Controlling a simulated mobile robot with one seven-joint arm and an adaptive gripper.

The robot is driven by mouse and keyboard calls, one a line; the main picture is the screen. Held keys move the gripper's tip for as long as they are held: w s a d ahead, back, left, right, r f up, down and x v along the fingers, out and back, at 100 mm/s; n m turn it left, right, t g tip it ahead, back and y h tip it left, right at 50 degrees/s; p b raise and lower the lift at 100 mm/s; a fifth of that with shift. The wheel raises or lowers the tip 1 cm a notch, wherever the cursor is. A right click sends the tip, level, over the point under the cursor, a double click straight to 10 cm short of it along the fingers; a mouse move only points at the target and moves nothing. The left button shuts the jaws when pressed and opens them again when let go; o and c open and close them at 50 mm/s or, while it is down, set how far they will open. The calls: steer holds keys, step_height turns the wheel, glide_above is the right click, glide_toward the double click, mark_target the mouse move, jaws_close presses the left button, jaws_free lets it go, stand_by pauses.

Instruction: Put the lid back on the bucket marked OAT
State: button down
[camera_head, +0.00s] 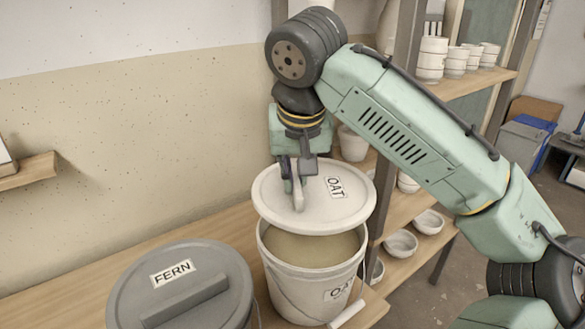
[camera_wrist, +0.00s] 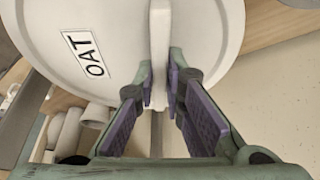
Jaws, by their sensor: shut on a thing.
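The OAT lid (camera_head: 340,208) is a round, off-white disc with a label and a raised bar handle. My gripper (camera_head: 297,185) is shut on its handle and holds the lid above the OAT bucket. In the wrist view my gripper (camera_wrist: 161,88) has its purple pads on both sides of the handle, and the lid (camera_wrist: 100,20) fills the upper part. The OAT bucket (camera_head: 310,293) is white and stands on the wooden bench, with tan glaze showing through a gap at the front. The lid hides the bucket's back rim.
A grey bucket with a FERN lid (camera_head: 215,270) stands at the left front on the bench (camera_head: 60,285). Shelves (camera_head: 405,207) with bowls and cups stand close on the right. A wall shelf (camera_head: 30,170) is at the far left.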

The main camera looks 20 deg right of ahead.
steer(key=shift+s+f+b, duration=0.1)
steer(key=shift+f+b, duration=1.65)
steer(key=shift+f, duration=0.25)
steer(key=shift+f+b, duration=0.5)
steer(key=shift+f, duration=0.5)
steer(key=shift+f, duration=0.9)
steer(key=c, duration=1.6)
jaws_free()
steer(key=shift+o, duration=0.3)
steer(key=o, duration=0.4)
steer(key=shift+o, duration=0.2)
